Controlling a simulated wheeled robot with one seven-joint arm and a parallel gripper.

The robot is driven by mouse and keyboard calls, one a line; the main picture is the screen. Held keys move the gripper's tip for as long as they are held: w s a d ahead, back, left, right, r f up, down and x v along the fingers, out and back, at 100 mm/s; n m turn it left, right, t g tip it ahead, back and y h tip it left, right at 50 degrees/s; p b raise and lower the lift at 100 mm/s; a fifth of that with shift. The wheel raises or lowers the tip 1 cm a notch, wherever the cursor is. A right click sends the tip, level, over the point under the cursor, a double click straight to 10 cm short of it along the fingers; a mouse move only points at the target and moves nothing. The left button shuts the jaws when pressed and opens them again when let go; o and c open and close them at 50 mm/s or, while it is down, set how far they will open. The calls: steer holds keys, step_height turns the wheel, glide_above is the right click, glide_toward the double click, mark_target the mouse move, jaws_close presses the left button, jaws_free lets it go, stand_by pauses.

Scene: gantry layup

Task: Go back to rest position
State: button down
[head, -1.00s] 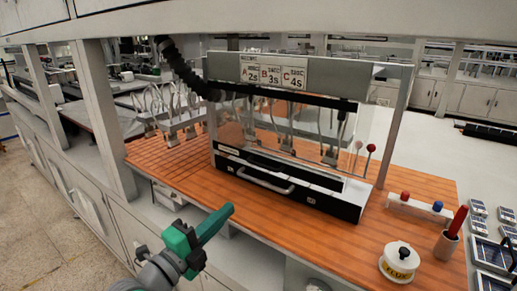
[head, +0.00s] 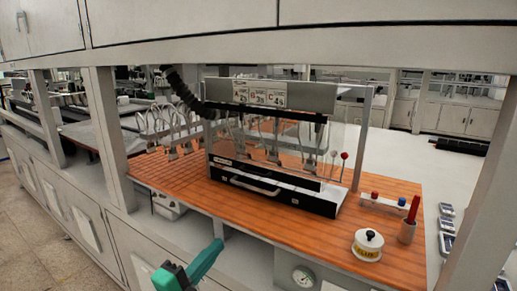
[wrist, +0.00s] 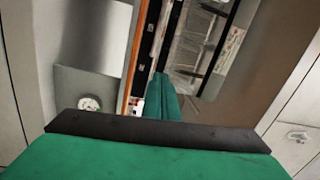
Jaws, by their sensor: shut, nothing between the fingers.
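My gripper (head: 207,262) is green and shows at the bottom of the head view, in front of the bench and apart from it. Its fingers point up and to the right and are shut with nothing between them. In the wrist view the shut green fingers (wrist: 160,98) show in the middle, past a dark bar.
A wooden bench top (head: 300,225) carries a clear-fronted cabinet (head: 270,190) with a handle. A white round pot (head: 368,246), a cup with a red tool (head: 407,232) and a small rack (head: 390,202) stand at right. Posts and an overhead beam (head: 300,48) frame the bench.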

step_height(320, 180, down, 17)
steer(key=s+d+n+y, duration=0.3)
steer(key=n+y, duration=0.3)
steer(key=n, duration=0.5)
steer(key=s+d+f+n+y, duration=0.25)
steer(key=s+f+n, duration=0.35)
steer(key=s+f, duration=0.4)
steer(key=s+d+f+n, duration=0.2)
steer(key=s, duration=1.1)
steer(key=s+d+f+n+g, duration=0.1)
steer(key=s+d+n, duration=0.2)
steer(key=s, duration=1)
steer(key=shift+s+f+y, duration=0.15)
steer(key=shift+f+y, duration=0.2)
steer(key=shift+y, duration=0.1)
steer(key=shift+d, duration=0.2)
